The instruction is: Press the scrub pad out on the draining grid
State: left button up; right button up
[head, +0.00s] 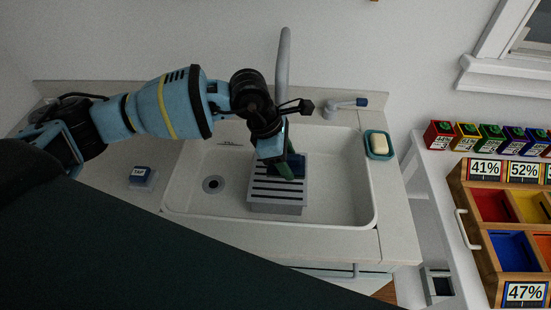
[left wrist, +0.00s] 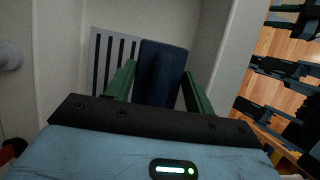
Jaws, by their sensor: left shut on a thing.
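The draining grid (head: 272,208) is a grey slotted block standing in the white sink (head: 350,205). My left gripper (head: 290,165) is over the grid's back right part, pointing down. It is shut on the dark blue scrub pad (head: 299,163). In the left wrist view, the pad (left wrist: 160,72) sits between the two green fingers (left wrist: 158,92), with the slotted grid (left wrist: 105,60) beside and behind it. I cannot tell whether the pad touches the grid. The gripper hides part of the pad in the head view. My right gripper is not in view.
A tap spout (head: 283,65) rises behind the sink. A soap dish (head: 380,145) with pale soap sits on the right rim. A blue-topped block (head: 141,175) lies on the left counter. A wooden compartment tray (head: 480,240) and several coloured boxes (head: 440,134) stand at the right.

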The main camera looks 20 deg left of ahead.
pick_arm(q)
jog(key=shift+f, duration=0.1)
